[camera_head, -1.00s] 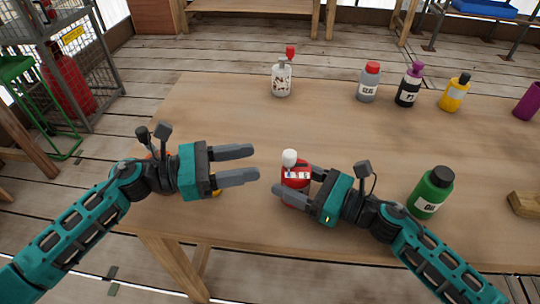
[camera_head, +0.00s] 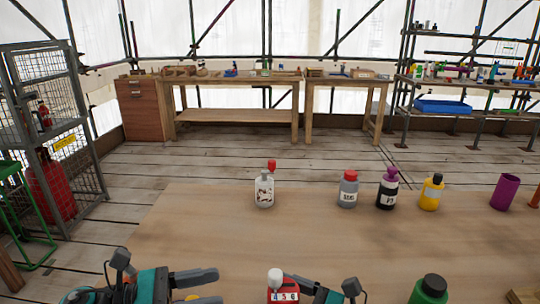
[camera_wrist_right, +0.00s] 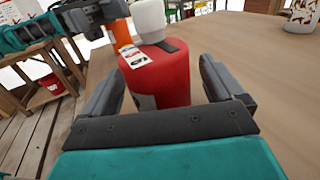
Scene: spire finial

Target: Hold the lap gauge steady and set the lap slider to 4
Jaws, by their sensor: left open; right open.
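A red cylinder with a white knob (camera_head: 275,280) and a strip of digits on a white label stands on the table at the bottom edge of the head view. I cannot tell for certain that it is the lap gauge, or what the slider is set to. In the right wrist view the red cylinder (camera_wrist_right: 160,85) is between the fingers of my right gripper (camera_wrist_right: 160,70), which is open. Much of both arms is below the head view.
On the table (camera_head: 200,235) stand a white speckled bottle with a red top (camera_head: 264,190), a grey bottle (camera_head: 348,190), a black bottle (camera_head: 387,190), a yellow bottle (camera_head: 431,193), a purple cup (camera_head: 503,192) and a green bottle (camera_head: 428,291). The middle is clear.

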